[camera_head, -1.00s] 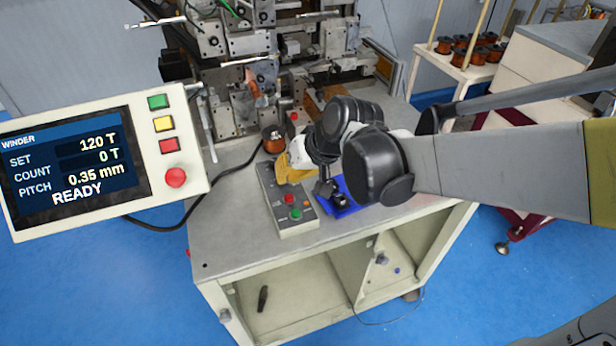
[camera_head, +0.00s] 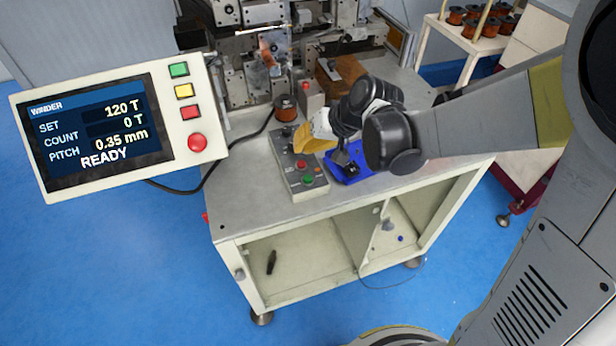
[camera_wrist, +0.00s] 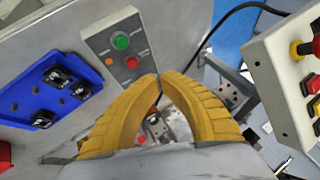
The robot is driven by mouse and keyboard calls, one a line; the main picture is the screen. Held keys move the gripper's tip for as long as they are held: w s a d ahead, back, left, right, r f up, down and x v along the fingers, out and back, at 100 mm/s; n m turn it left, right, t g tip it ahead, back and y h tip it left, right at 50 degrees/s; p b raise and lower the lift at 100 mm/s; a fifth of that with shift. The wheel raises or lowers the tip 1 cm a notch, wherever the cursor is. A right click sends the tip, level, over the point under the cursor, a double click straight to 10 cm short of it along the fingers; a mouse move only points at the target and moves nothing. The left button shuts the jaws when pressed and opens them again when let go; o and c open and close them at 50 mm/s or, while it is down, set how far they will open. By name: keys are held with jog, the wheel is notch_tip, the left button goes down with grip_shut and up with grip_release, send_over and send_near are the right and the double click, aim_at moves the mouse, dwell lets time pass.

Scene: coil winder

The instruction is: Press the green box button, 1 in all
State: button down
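The green box button (camera_head: 308,180) sits at the near end of a grey control box (camera_head: 294,170) on the bench. In the wrist view the green button (camera_wrist: 121,41) shows unobstructed, beside a red button (camera_wrist: 132,62). My gripper (camera_head: 298,145) has yellow fingers and hangs over the far part of the box, beyond the red button. In the wrist view the two fingertips of my gripper (camera_wrist: 160,76) meet with nothing held between them. They appear apart from the green button. Part of the box is hidden behind the fingers.
A large panel with a READY display (camera_head: 100,130) stands at left with its own green button (camera_head: 179,69). A blue tray (camera_head: 342,176) with black parts lies right of the box. A copper spool (camera_head: 285,110) and the winder stand behind.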

aim_at(304, 177)
notch_tip(304, 177, down, 8)
jog(key=b, duration=0.6)
jog(key=shift+f, duration=0.15)
dwell(1.0)
jog(key=shift+f+b, duration=0.4)
jog(key=shift+b, duration=0.15)
